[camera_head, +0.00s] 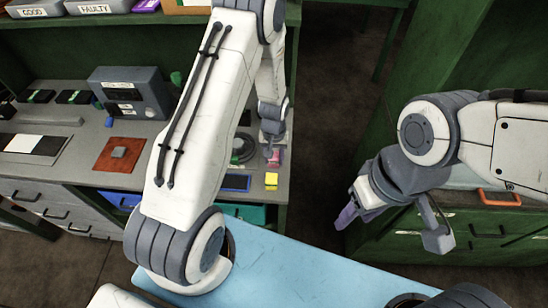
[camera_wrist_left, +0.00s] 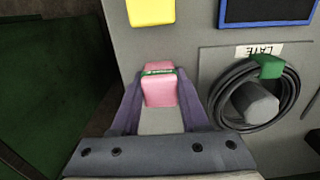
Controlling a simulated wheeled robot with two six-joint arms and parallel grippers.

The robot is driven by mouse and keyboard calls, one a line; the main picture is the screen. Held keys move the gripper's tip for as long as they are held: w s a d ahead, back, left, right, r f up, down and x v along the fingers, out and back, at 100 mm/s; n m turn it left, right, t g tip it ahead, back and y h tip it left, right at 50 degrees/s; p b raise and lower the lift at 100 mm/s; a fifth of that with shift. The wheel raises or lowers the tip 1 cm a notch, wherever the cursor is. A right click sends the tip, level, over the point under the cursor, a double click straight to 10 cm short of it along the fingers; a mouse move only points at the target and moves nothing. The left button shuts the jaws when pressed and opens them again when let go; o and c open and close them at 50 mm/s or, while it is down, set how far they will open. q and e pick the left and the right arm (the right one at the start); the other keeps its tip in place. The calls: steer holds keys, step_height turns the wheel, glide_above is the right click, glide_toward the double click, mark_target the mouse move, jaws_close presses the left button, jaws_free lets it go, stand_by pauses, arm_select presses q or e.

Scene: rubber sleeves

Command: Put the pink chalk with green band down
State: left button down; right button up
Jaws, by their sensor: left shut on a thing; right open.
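In the head view the pink chalk (camera_head: 275,158) shows small at the right edge of the grey bench, just below my left gripper (camera_head: 272,150). Whether it touches the bench top cannot be told. My right gripper (camera_head: 346,214) is open, over the floor at the right; nothing shows in it.
A yellow block (camera_wrist_left: 152,11) and a blue-framed dark panel (camera_wrist_left: 268,10) lie close by. A coiled black cable (camera_wrist_left: 215,100) with a green piece and a label sits beside the left gripper. The grey bench (camera_head: 80,170) ends just right of the chalk. A light blue surface (camera_head: 300,265) is in front.

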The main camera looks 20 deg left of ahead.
arm_select(q)
steer(key=shift+f, duration=0.15)
steer(key=shift+c, duration=2.1)
jaws_free()
